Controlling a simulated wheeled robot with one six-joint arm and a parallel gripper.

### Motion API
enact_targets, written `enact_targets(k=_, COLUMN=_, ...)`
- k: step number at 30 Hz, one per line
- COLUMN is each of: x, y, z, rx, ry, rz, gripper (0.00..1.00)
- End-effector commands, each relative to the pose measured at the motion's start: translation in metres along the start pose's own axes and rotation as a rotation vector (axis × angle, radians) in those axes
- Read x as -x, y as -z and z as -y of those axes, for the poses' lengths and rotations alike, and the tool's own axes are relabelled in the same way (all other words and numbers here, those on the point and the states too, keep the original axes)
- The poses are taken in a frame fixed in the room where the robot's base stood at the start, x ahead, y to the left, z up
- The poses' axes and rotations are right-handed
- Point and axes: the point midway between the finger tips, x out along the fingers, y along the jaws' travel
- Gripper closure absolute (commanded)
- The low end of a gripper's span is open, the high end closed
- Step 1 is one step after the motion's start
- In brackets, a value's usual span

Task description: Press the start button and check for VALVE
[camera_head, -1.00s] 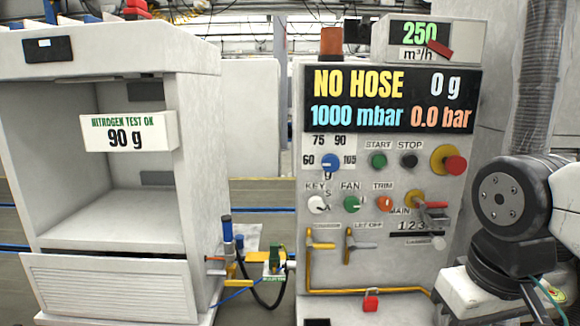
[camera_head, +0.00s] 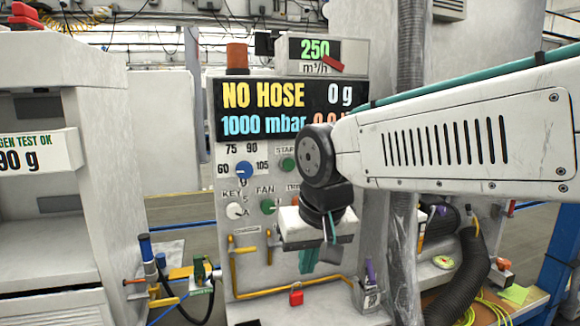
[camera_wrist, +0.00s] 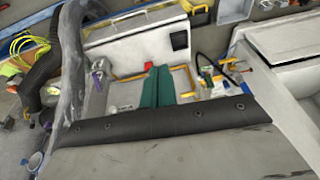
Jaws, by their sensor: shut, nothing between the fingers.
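The control panel (camera_head: 222,215) stands in the middle of the head view. Its display (camera_head: 262,108) reads NO HOSE, 0 g and 1000 mbar; the lower right reading is partly covered by my arm. No VALVE text shows. The green start button (camera_head: 288,165) is visible under its partly covered START label, left of my arm's joint. The STOP button is hidden behind my arm. My gripper (camera_head: 308,262) has green fingers pointing down, in front of the panel's lower part, below the start button. In the wrist view my gripper (camera_wrist: 157,88) is shut and empty.
A white cabinet (camera_head: 100,140) stands at the left with a NITROGEN TEST OK 90 g sign (camera_head: 38,152). A grey corrugated hose (camera_head: 470,275) and yellow cable lie at the lower right.

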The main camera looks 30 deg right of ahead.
Motion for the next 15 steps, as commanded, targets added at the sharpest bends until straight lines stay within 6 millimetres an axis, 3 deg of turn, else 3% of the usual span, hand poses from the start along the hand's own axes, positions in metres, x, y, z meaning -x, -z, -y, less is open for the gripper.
enact_targets(k=1, x=-0.001, y=0.034, z=-0.006, rx=-0.092, ry=-0.004, rz=-0.053, gripper=1.0)
enact_targets(k=6, x=0.001, y=0.14, z=-0.031, rx=-0.384, ry=0.013, rz=-0.256, gripper=1.0)
enact_targets(k=10, x=0.002, y=0.2, z=-0.054, rx=-0.55, ry=0.038, rz=-0.378, gripper=1.0)
enact_targets(k=15, x=0.003, y=0.242, z=-0.074, rx=-0.666, ry=0.065, rz=-0.47, gripper=1.0)
